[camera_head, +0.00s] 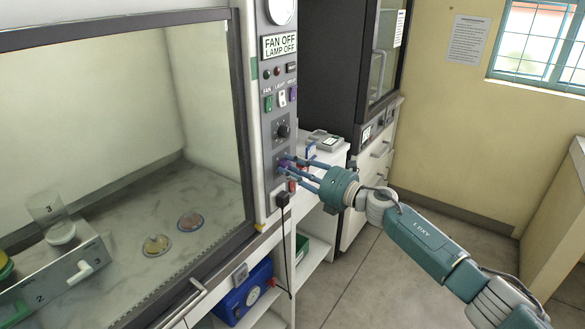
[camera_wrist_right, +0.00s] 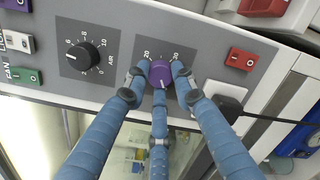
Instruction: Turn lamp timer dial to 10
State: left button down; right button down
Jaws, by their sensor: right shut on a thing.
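A purple dial (camera_wrist_right: 160,74) sits on the grey control panel, with small printed numbers around it, partly hidden by my fingers. My right gripper (camera_wrist_right: 161,80) has its blue fingers around this dial and is shut on it. In the head view the right gripper (camera_head: 287,167) reaches in from the right to the panel's lower part, and its fingertips mostly cover the dial. The dial's pointer cannot be made out. My left gripper is not in view.
A black air knob (camera_wrist_right: 82,55) is beside the dial. A red switch (camera_wrist_right: 241,59) is on its other side. A black plug (camera_head: 283,199) with a hanging cord is below the gripper. A glass-fronted cabinet (camera_head: 244,120) with dishes inside stands at left. Floor is clear at right.

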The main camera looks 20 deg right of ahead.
jog(key=m+p, duration=0.3)
jog(key=shift+r, duration=0.25)
jog(key=m+p, duration=0.4)
jog(key=m, duration=0.1)
jog(key=shift+d+g+p, duration=0.1)
jog(key=shift+g+p, duration=0.2)
jog(key=m+p, duration=0.2)
jog(key=m, duration=0.1)
jog(key=shift+f+m+g+p, duration=0.15)
jog(key=shift+m+g+p, duration=0.35)
jog(key=shift+m, duration=1.5)
jog(key=c, duration=1.4)
grip_release()
jog(key=shift+c, duration=0.2)
jog(key=shift+d, duration=0.15)
